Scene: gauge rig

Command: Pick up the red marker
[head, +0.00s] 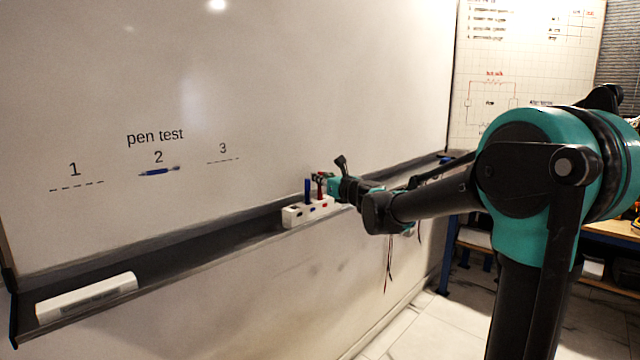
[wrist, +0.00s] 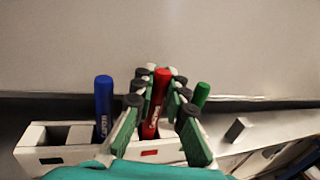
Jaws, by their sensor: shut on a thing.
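The red marker (wrist: 157,104) stands upright in a white holder (wrist: 75,155) in the wrist view. My gripper (wrist: 161,82) is shut on the red marker, with one finger on each side of its upper part. The marker's lower end is inside the holder. In the head view the red marker (head: 320,184) is small and partly hidden by my gripper (head: 328,184), which reaches the holder (head: 297,215) from the right.
A blue marker (wrist: 103,104) stands left of the red one, and a green marker (wrist: 201,94) stands close on the right. The holder sits on the whiteboard's dark tray (head: 240,233). A white eraser-like block (head: 87,297) lies at the tray's left end. The whiteboard (head: 260,100) rises behind.

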